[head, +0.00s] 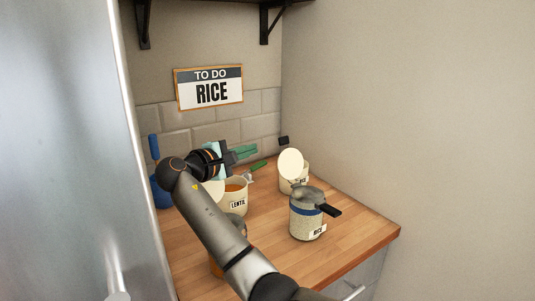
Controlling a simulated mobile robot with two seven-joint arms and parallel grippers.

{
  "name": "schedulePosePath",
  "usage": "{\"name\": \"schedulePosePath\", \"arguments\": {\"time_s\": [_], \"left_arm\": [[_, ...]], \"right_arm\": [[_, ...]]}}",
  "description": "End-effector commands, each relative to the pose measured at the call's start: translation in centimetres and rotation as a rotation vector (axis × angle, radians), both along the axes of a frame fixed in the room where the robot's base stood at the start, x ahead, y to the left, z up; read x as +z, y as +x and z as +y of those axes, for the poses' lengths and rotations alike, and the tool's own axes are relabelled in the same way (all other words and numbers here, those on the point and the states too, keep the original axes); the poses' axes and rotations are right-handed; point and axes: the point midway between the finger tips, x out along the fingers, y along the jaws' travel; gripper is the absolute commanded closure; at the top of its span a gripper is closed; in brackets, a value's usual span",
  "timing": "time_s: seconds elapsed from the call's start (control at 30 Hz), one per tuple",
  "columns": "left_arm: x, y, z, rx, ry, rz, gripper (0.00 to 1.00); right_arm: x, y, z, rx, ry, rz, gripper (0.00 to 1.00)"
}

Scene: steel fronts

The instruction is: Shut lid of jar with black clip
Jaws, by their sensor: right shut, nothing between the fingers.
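A speckled grey jar (306,222) with a blue band and a RICE label stands upright at the counter's front right. Its top is grey, and a black clip-like piece (328,210) juts out to its right. Behind it stands a cream jar (297,184) with a pale round lid (290,163) raised and tilted. A small black piece (284,140) shows just above that lid; I cannot tell if it is attached. My right gripper (250,153) is shut and empty, above and behind the lentil jar, left of both jars and apart from them. My left gripper is out of view.
A lentil jar (236,197) stands in the middle of the wooden counter (345,245), partly behind my right arm. A blue object (155,165) stands at the back left. A TO DO RICE sign (210,88) hangs above. A steel front (65,150) bounds the left, a wall the right.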

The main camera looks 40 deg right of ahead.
Motion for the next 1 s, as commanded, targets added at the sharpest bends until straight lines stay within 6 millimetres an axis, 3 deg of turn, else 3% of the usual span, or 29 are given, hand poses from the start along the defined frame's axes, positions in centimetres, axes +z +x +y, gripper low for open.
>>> {"name": "schedulePosePath", "arguments": {"time_s": [0.17,0.6,1.0], "left_arm": [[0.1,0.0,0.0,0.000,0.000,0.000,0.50],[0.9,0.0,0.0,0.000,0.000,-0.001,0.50],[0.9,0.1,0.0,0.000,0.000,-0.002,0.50]], "right_arm": [[-0.2,0.2,-1.5,-0.003,-0.002,-0.001,1.00],[-1.0,1.8,-8.5,-0.002,0.000,0.000,1.00],[-1.3,2.1,-9.7,-0.001,0.001,-0.002,1.00]]}}
